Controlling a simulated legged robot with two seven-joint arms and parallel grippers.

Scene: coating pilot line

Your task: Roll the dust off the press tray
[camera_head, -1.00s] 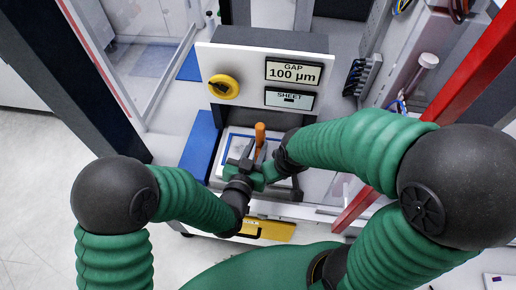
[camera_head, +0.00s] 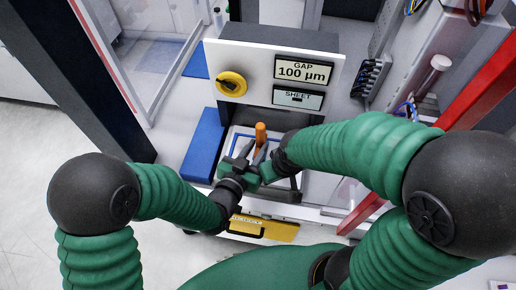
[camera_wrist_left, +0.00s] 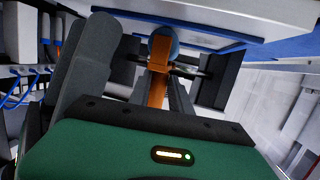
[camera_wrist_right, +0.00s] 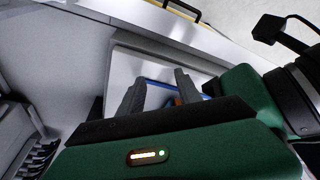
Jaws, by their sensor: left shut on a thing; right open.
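The dust roller has an orange handle (camera_head: 261,134), seen in the head view at the press mouth. In the left wrist view its orange handle (camera_wrist_left: 157,80) and blue roller end (camera_wrist_left: 164,42) show beyond my fingers. My left gripper (camera_head: 246,162) is shut on the handle. The press tray (camera_wrist_right: 125,62) is a pale plate with a blue border, best seen in the right wrist view. My right gripper (camera_wrist_right: 158,88) is open and empty over it, close beside the left. The arms hide much of the tray in the head view, and I cannot tell whether the roller touches it.
The white press front (camera_head: 215,55) with a yellow knob (camera_head: 232,84) and gap and sheet displays stands behind the tray. A blue block (camera_head: 203,143) lies left of it. A yellow plate (camera_head: 270,230) is at the front edge. A red post (camera_head: 470,85) stands at the right.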

